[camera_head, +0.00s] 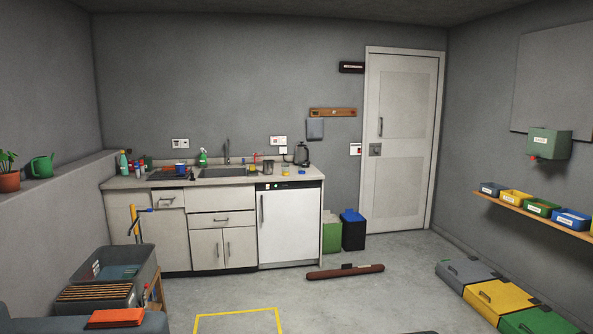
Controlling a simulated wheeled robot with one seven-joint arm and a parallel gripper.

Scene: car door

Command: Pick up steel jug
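A small grey metal vessel (268,167), which looks like the steel jug, stands upright on the kitchen counter (308,174), right of the sink (222,172). It is small in the head view, and its handle cannot be made out. A dark kettle-like appliance (302,154) stands to its right near the wall. My gripper and arm are not in the head view.
Small coloured items and a green spray bottle (203,158) crowd the counter. The middle floor is clear.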

